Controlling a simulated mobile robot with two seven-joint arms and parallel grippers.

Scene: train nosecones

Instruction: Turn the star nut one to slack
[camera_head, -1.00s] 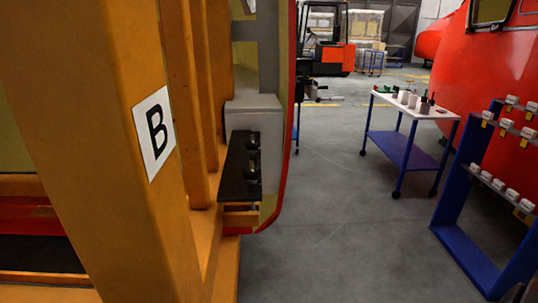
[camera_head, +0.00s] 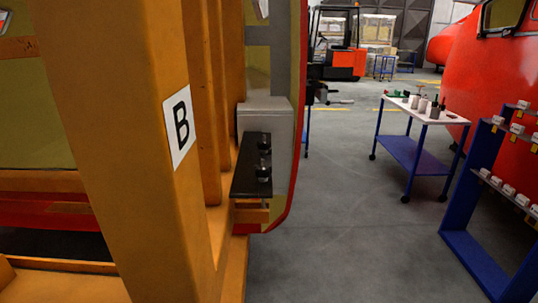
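Two small dark knob-like fittings, which may include the star nut, sit on a black plate (camera_head: 246,184) fixed to a grey box (camera_head: 265,116) inside the orange frame. The upper fitting (camera_head: 264,145) and the lower fitting (camera_head: 263,172) are too small to tell their shape or which one is the star nut. Neither of my grippers shows in the head view.
An orange post (camera_head: 122,150) with a white "B" sign (camera_head: 180,126) stands close on the left. A white-topped trolley (camera_head: 447,116) and a blue rack (camera_head: 470,200) stand at the right. A forklift (camera_head: 340,60) is at the back. Grey floor (camera_head: 345,220) between them is clear.

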